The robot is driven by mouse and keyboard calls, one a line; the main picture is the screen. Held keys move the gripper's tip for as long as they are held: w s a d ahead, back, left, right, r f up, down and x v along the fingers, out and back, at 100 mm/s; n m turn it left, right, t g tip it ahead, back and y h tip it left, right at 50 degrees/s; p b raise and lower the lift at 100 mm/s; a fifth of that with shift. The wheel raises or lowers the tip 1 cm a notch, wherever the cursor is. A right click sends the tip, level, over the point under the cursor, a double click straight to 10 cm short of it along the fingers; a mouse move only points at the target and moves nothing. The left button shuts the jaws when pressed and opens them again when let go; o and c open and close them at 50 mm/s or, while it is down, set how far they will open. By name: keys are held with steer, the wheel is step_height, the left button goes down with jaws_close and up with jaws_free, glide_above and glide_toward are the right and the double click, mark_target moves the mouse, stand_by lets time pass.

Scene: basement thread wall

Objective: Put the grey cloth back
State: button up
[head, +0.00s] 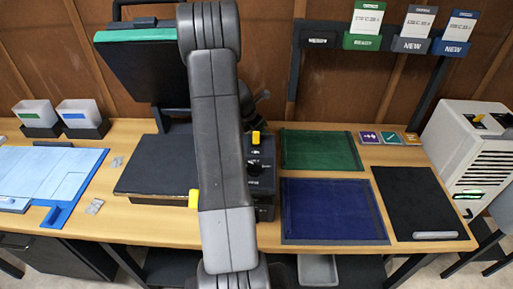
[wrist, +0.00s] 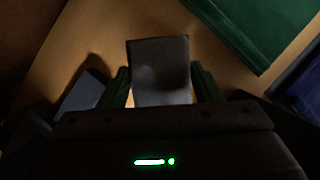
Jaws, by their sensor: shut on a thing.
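A dark grey, flat, square-edged piece, which I take for the grey cloth (wrist: 160,62), stands out between the fingers of my gripper (wrist: 163,88) in the wrist view. The two fingers sit at its left and right sides, shut on it. Its lower end is hidden by the gripper body. Wooden table top shows beyond it. In the head view my arm hides the gripper, and I cannot see the held piece there.
A green mat (head: 321,150) and a blue mat (head: 333,211) lie right of my arm, with a black board (head: 420,203) farther right. A press-like machine with a raised dark plate (head: 150,75) stands left. Labelled holders (head: 409,45) hang at the back right.

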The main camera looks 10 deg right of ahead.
steer(key=shift+f+b, duration=1.8)
steer(key=shift+f, duration=0.45)
steer(key=shift+f, duration=0.1)
steer(key=o, duration=0.9)
steer(key=shift+a+r, duration=0.1)
steer(key=shift+r, duration=0.4)
steer(key=v, duration=1.1)
steer(key=shift+s+r, duration=0.1)
